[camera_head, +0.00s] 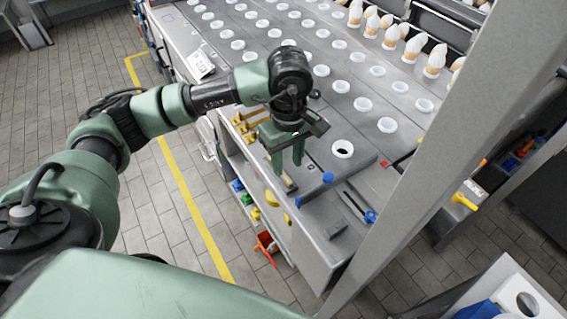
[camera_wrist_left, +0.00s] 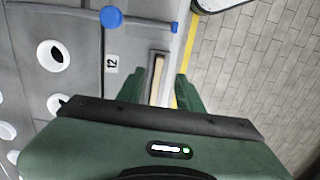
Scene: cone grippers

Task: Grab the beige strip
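The beige strip (camera_wrist_left: 157,78) lies on the grey edge of the workbench, set in a darker grey frame or slot. In the left wrist view it shows between my two green fingertips, beyond them. In the head view the strip (camera_head: 289,183) shows just below and beside the fingertips. My left gripper (camera_head: 287,164) points down over the bench edge, open, with a clear gap between its fingers; it also shows in the left wrist view (camera_wrist_left: 160,90). Whether the fingers reach down to the strip's height I cannot tell. My right gripper is not in view.
Blue knobs (camera_head: 328,178) and a white ring (camera_head: 342,149) sit on the bench to the right. Yellow handles (camera_head: 272,198) are on the front edge. Coloured clips hang below. A grey post (camera_head: 440,140) crosses the right side. Rows of white caps fill the back.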

